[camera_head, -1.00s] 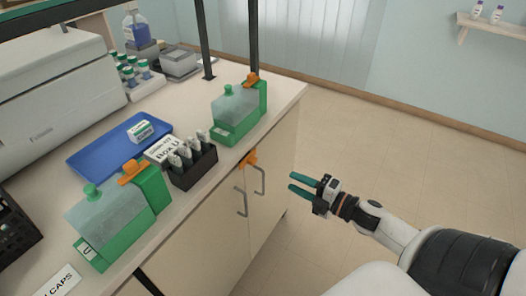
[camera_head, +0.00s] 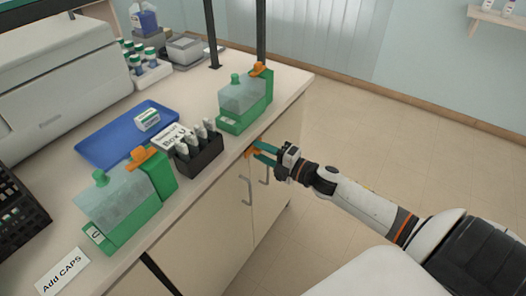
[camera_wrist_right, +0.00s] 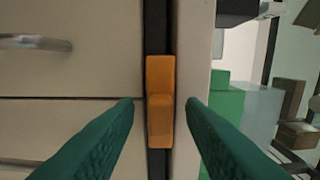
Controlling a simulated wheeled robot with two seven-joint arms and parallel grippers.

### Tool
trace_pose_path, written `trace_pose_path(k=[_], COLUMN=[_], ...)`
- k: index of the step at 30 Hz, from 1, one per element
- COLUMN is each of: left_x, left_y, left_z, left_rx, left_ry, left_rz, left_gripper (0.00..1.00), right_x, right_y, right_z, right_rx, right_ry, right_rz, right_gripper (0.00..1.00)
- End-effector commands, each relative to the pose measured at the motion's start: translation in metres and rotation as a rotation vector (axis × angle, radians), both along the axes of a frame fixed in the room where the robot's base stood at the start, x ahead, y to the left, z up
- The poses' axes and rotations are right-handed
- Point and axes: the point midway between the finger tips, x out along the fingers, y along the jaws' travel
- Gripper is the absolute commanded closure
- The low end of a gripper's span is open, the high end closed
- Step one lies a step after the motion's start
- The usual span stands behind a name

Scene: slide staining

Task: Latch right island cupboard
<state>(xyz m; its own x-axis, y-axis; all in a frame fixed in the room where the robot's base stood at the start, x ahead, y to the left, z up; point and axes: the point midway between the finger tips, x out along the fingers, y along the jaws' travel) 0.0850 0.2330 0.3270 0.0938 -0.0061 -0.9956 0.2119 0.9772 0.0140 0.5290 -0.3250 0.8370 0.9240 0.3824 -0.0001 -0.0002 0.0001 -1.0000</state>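The island cupboard (camera_head: 262,214) has two pale doors with grey bar handles (camera_head: 247,190) under the counter. An orange latch (camera_head: 250,152) sits at the top of the doors, just below the counter edge. In the right wrist view the orange latch (camera_wrist_right: 160,102) lies on the dark strip between the door fronts and the counter edge. My right gripper (camera_head: 262,153) is at the latch in the head view. Its green fingers (camera_wrist_right: 160,108) are open, one on each side of the latch, with gaps visible. My left gripper is not in view.
The floor (camera_head: 420,150) to the right is clear.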

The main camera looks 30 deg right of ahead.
Motion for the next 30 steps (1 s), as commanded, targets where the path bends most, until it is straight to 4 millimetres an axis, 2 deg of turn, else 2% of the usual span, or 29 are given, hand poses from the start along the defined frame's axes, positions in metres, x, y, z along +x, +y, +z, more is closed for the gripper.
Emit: trace_pose_path(k=[8,12,15,23,30], left_x=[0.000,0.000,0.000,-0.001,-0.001], left_y=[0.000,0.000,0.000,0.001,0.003], left_z=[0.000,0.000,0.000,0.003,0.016], left_rx=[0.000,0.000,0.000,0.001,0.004], left_ry=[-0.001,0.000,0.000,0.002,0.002], left_rz=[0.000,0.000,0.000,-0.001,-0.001], left_gripper=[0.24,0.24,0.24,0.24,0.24], right_x=[0.001,0.001,0.001,0.001,0.001], right_y=[0.001,0.000,0.000,0.000,0.001], right_z=[0.000,0.000,0.000,0.000,0.002], right_rx=[0.001,0.001,0.001,0.025,0.137], right_ry=[0.000,0.000,0.000,0.012,0.058], right_rz=[0.000,0.000,0.000,0.000,0.000], right_gripper=[0.65,0.88,1.00,1.00,1.00])
